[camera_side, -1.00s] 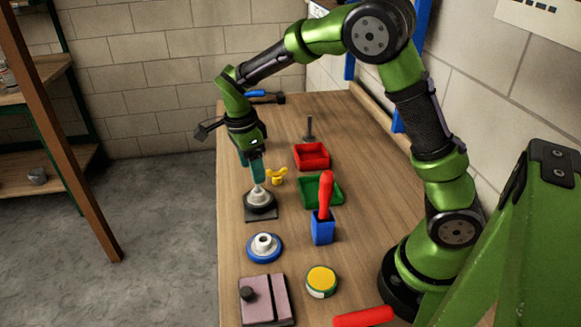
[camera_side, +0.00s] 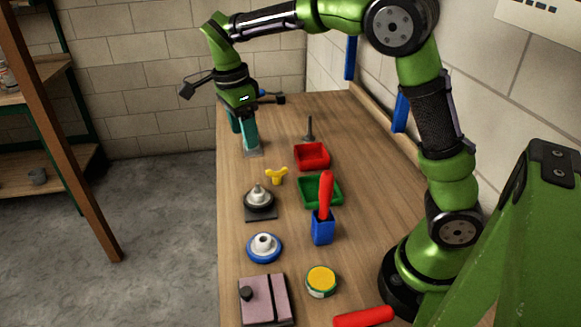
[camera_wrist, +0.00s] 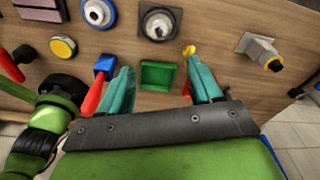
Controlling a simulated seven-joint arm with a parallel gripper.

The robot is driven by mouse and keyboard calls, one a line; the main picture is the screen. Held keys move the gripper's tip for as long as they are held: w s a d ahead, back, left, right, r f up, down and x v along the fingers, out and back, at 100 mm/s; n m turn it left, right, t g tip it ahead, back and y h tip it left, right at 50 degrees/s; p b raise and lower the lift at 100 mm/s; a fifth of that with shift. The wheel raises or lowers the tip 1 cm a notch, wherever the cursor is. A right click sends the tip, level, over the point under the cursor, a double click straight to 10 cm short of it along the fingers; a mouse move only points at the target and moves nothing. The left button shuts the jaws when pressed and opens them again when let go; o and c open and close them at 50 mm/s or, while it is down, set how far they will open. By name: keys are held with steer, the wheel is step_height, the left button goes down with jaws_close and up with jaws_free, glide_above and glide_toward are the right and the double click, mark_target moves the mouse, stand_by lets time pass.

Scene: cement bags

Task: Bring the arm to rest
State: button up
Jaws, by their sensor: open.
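My gripper (camera_side: 243,136) is open, its teal fingers apart and empty, above the far left part of the workbench (camera_side: 285,118). In the wrist view, my gripper (camera_wrist: 160,66) shows its two fingers spread with nothing between them. The black round piece with a pale knob (camera_side: 259,196) sits on a dark square plate, clear of the fingers. It also shows in the wrist view (camera_wrist: 158,22). A grey block (camera_side: 253,152) shows just below the fingers in the side view; whether they touch it is hard to tell there. In the wrist view a grey piece (camera_wrist: 258,48) stands apart, to the right.
A yellow winged piece (camera_side: 276,176), red tray (camera_side: 312,155), green tray (camera_side: 336,203), and blue holder (camera_side: 323,230) with a red handle stand along the bench. Nearer are a blue-rimmed disc (camera_side: 265,247), yellow-lidded tin (camera_side: 321,280) and pink notebook (camera_side: 262,300). A wall borders the right.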

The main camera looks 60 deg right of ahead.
steer(key=s+a+r+n+t+y, duration=0.1)
steer(key=s+n+t, duration=0.3)
steer(key=s+n, duration=0.5)
steer(key=s+a+r+n+t+y, duration=0.1)
steer(key=s+r+n+t+y, duration=0.1)
steer(key=s+n, duration=0.8)
steer(key=shift+r+t, duration=0.25)
steer(key=shift+t, duration=0.65)
